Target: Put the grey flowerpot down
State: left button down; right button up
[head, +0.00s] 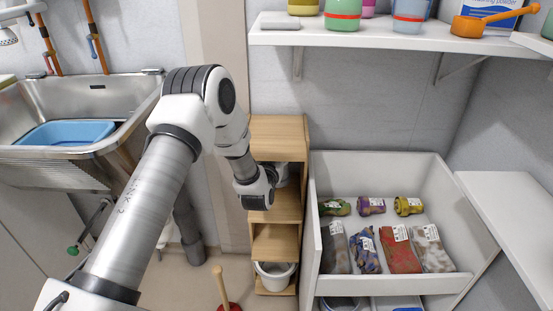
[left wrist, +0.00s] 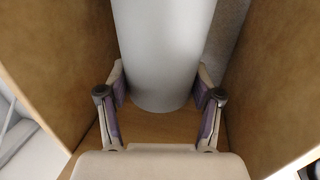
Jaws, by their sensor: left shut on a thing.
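The grey flowerpot (left wrist: 165,45) fills the middle of the left wrist view, a smooth, pale grey wall between two wooden sides. My left gripper (left wrist: 161,84) is shut on it, one finger on each side. Its lower end is close to the wooden board (left wrist: 160,128); I cannot tell whether it touches. In the head view my left arm reaches into a middle compartment of the wooden shelf unit (head: 278,125), and the pot and fingers are mostly hidden there. My right gripper is not in view.
A white pot (head: 273,276) stands in the bottom compartment. A white drawer (head: 395,281) with bags and small bundles is open at right. A steel sink (head: 38,95) with a blue basin (head: 66,132) is at left. A plunger (head: 222,287) stands in front.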

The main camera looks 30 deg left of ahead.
pick_arm(q)
jog(key=w, duration=0.1)
jog(key=w+a, duration=0.2)
jog(key=shift+a+f+b, duration=0.15)
jog(key=shift+f+b, duration=0.15)
jog(key=shift+b, duration=0.05)
notch_tip(320, 180, down, 3)
jog(key=shift+f+b, duration=0.2)
jog(key=shift+b, duration=0.55)
jog(key=shift+r, duration=0.1)
jog(key=shift+c, duration=2.4)
grip_release()
